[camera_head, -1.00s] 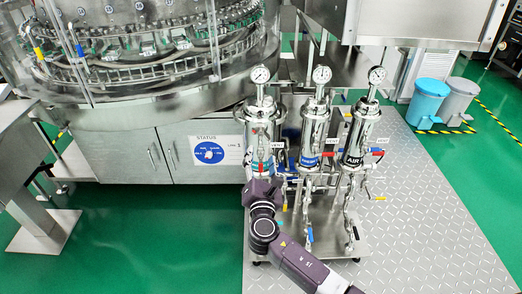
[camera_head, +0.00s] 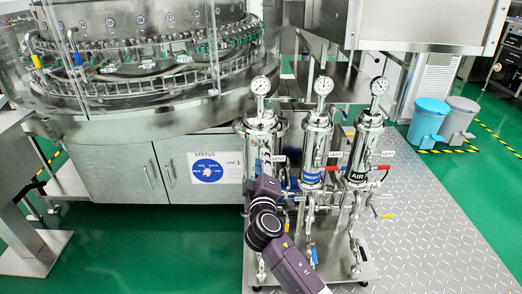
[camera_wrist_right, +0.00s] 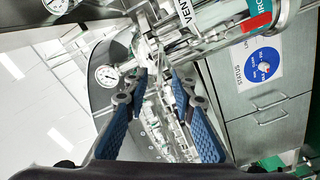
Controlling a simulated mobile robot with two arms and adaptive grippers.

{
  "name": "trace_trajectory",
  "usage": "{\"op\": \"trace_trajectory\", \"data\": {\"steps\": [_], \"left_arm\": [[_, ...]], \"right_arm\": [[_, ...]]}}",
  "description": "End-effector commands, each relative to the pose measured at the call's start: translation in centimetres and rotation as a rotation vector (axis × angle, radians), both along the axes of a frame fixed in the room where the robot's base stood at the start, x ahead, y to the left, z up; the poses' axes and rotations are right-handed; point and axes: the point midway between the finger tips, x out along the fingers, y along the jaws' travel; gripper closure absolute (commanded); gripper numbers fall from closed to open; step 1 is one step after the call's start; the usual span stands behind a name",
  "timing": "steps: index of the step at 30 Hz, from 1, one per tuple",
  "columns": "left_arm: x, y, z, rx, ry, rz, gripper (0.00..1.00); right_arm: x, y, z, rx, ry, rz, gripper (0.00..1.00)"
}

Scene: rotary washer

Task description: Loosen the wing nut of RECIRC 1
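The RECIRC 1 housing (camera_head: 262,125) is the leftmost of three upright steel filter housings in the head view. Its red and teal label (camera_wrist_right: 258,14) shows partly at the upper right of the wrist view. My right gripper (camera_wrist_right: 160,82) is open, with blue-padded fingers apart. Bright metal fittings (camera_wrist_right: 148,50) show beyond and between its fingertips. I cannot single out the wing nut there or tell whether a finger touches it. In the head view my right gripper (camera_head: 261,165) is in front of the housing and hides its lower part. My left gripper is not in view.
Two more housings, one with a blue label (camera_head: 314,150) and the AIR one (camera_head: 362,150), stand close on the right. Pressure gauges (camera_head: 379,86) top them, and valve handles stick out. The washer cabinet (camera_head: 130,175) stands behind left. Tread-plate floor (camera_head: 430,220) is clear at right.

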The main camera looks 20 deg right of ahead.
Motion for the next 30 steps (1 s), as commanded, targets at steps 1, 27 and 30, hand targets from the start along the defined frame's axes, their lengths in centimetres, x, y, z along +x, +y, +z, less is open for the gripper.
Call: {"op": "trace_trajectory", "data": {"steps": [1, 27, 30], "left_arm": [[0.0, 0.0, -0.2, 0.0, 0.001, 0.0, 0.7], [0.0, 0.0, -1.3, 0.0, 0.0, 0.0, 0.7], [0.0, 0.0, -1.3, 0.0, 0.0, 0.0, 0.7]], "right_arm": [[0.6, -0.2, 0.0, -0.002, -0.001, -0.001, 0.76], [6.8, -2.0, 0.0, -0.005, 0.002, -0.001, 0.79], [6.8, -2.0, 0.0, -0.005, 0.002, -0.001, 0.9]]}}
